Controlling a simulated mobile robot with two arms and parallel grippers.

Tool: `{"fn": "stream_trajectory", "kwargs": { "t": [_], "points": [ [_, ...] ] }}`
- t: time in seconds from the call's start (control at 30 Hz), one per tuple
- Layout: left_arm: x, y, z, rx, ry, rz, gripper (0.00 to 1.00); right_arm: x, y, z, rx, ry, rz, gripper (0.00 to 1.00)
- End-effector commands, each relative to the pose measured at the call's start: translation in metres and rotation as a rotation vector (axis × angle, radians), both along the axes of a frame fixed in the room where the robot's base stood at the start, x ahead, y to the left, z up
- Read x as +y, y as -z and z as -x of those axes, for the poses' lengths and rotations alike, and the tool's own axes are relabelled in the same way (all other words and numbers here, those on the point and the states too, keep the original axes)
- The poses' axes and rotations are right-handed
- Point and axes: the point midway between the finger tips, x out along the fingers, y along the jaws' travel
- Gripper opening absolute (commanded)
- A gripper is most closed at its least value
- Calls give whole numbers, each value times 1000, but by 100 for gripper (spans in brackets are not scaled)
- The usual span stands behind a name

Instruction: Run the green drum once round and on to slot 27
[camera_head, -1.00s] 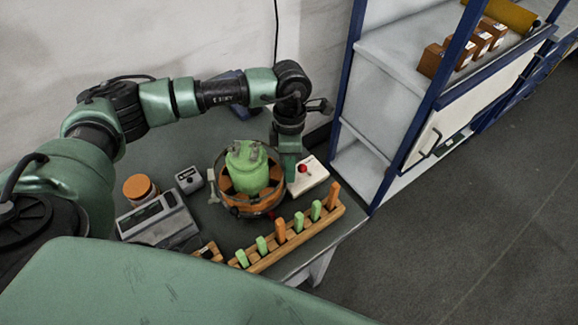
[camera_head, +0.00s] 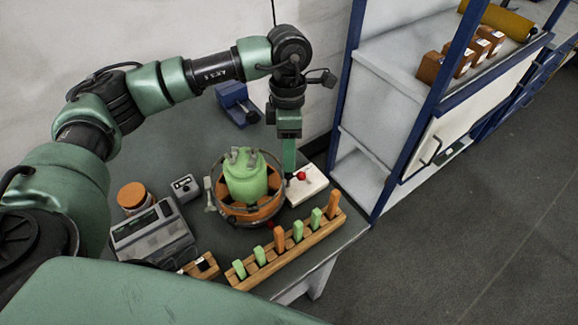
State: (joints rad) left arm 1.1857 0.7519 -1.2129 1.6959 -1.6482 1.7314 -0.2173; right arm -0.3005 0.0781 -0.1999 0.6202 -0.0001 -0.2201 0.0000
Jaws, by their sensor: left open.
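The green drum (camera_head: 245,180) stands upright in the middle of a round orange holder (camera_head: 250,213) with a metal ring around it, on the dark table. Slot numbers cannot be read at this size. My left gripper (camera_head: 289,172) points down just right of the drum, beside the white box with a red button (camera_head: 303,183). Its fingers are seen edge-on and look empty; I cannot tell whether they touch the box. My right gripper is not in view.
A wooden rack (camera_head: 290,250) with green and orange pegs lies along the front edge. A grey device (camera_head: 152,236), an orange-lidded jar (camera_head: 133,196), a small grey box (camera_head: 185,187) and a blue object (camera_head: 237,103) are on the table. A blue-framed shelf (camera_head: 395,100) stands right.

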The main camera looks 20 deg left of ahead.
Motion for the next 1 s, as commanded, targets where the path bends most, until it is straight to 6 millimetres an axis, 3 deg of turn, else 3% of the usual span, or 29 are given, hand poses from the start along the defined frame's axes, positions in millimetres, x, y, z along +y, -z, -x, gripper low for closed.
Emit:
{"fn": "stream_trajectory", "kwargs": {
  "t": [0.3,0.33,0.47,0.53,1.0],
  "points": [
    [0,-6,-1,0,1,-1,41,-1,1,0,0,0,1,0],
    [0,-6,-1,0,1,-1,38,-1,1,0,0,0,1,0],
    [3,-6,-3,2,29,7,2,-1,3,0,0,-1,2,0],
    [7,-5,-6,6,87,24,0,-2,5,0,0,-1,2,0],
    [61,-18,-48,-77,905,341,0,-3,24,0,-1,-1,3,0]
  ]
}}
